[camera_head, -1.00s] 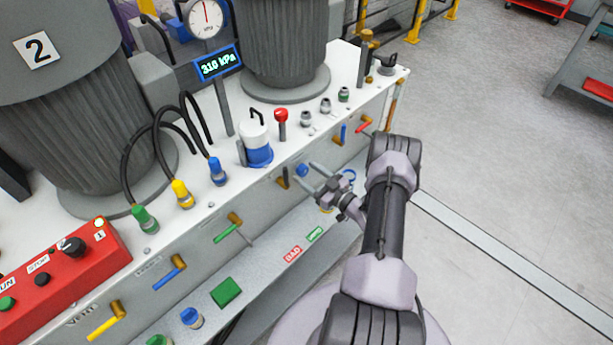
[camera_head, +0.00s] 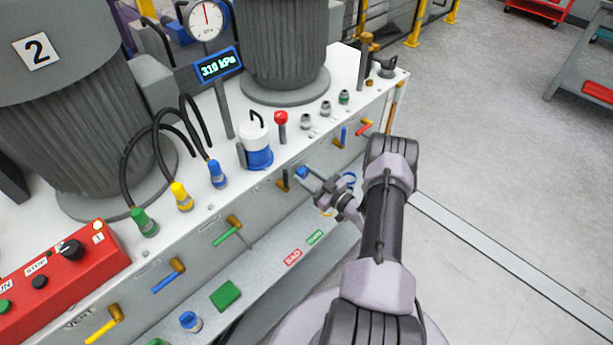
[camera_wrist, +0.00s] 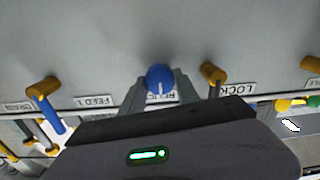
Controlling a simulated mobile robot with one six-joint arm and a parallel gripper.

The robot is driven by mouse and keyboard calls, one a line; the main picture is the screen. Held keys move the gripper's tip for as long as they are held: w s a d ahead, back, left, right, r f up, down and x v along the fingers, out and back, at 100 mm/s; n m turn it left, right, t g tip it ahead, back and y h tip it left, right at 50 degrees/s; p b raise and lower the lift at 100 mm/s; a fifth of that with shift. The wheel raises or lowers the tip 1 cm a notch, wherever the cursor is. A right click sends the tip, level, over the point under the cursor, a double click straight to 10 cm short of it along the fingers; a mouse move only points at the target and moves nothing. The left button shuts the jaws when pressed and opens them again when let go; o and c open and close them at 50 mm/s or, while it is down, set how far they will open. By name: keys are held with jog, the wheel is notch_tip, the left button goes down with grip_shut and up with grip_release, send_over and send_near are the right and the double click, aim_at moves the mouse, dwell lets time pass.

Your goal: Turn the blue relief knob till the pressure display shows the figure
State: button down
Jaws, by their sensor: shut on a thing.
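The blue relief knob (camera_head: 301,173) sits on the front face of the grey-white bench. In the wrist view the knob (camera_wrist: 160,78) shows a white pointer line toward the bottom of the picture. My gripper (camera_head: 311,177) is at the knob, its fingers on either side of it and shut on it. The fingers also show in the wrist view (camera_wrist: 160,90), one left and one right of the knob. The pressure display (camera_head: 217,66), a blue-framed screen on a post, appears to read 310 kPa; the last digits are small. A round dial gauge (camera_head: 206,20) is above it.
Levers with brass pivots line the panel: one beside the LOCK label (camera_wrist: 214,74) right of the knob, a blue one (camera_wrist: 50,115) farther left. A lower shelf (camera_head: 262,285) carries BAD and green labels. A red control box (camera_head: 75,270) stands at left.

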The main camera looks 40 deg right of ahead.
jog(key=c, duration=0.9)
grip_release()
jog(key=s+d+p, duration=0.1)
jog(key=s+p, duration=0.3)
jog(key=s, duration=1.3)
jog(key=shift+s+d, duration=0.2)
jog(key=shift+d, duration=0.15)
